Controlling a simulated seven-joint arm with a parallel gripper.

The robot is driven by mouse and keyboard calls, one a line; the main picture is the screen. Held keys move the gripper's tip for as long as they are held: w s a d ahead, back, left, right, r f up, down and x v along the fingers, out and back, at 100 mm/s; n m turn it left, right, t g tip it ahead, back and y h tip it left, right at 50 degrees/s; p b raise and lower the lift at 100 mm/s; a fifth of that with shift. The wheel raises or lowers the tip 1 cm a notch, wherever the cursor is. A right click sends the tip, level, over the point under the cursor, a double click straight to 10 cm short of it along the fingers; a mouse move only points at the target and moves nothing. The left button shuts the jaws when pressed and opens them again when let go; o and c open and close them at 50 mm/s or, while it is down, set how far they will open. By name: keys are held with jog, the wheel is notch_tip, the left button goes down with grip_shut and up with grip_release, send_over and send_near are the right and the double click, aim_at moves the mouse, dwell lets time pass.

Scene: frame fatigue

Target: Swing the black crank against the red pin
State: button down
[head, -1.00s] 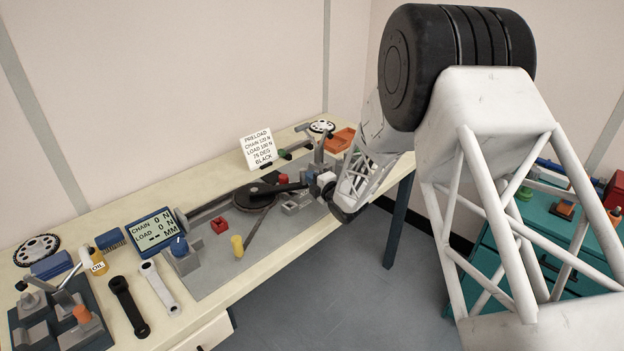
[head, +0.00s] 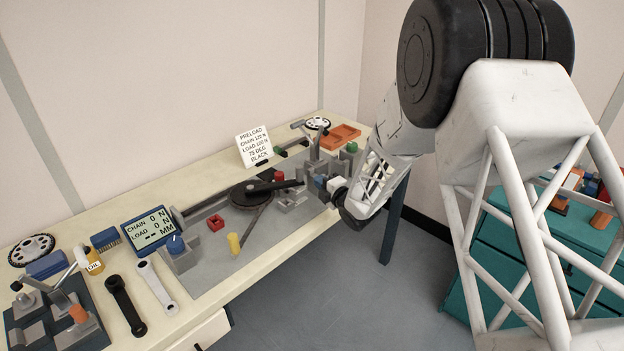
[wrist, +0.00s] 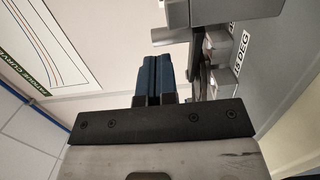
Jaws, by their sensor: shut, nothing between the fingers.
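The black crank (head: 278,188) lies across the dark chainring (head: 247,196) on the grey fixture plate, its arm pointing right. A small red piece, seemingly the red pin (head: 279,177), stands just behind the crank arm; I cannot tell whether they touch. My gripper (head: 324,183) is at the right end of the fixture, beyond the crank's free end and beside grey blocks. In the wrist view its blue fingers (wrist: 153,77) are together and empty. Crank and pin cannot be made out in the wrist view.
Grey blocks with a degree label (wrist: 240,47) stand close right of my fingers. A grey upright post (head: 312,145) rises behind. A loose black crank (head: 126,306) and a grey one (head: 156,285) lie at front left. A yellow post (head: 234,243) and red block (head: 215,222) stand on the plate.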

jog(key=s+d, duration=0.2)
jog(key=d, duration=0.5)
jog(key=shift+s, duration=0.15)
jog(key=shift+d, duration=0.1)
jog(key=s+a+r+m+g+h, duration=0.1)
jog(key=a+r+m+g+h, duration=0.3)
jog(key=g, duration=0.6)
jog(key=shift+s+a+r+m+h, duration=0.25)
jog(key=shift+a+r+m+h, duration=0.2)
jog(key=shift+a+m, duration=0.5)
jog(key=shift+a, duration=0.15)
jog(key=shift+f, duration=0.15)
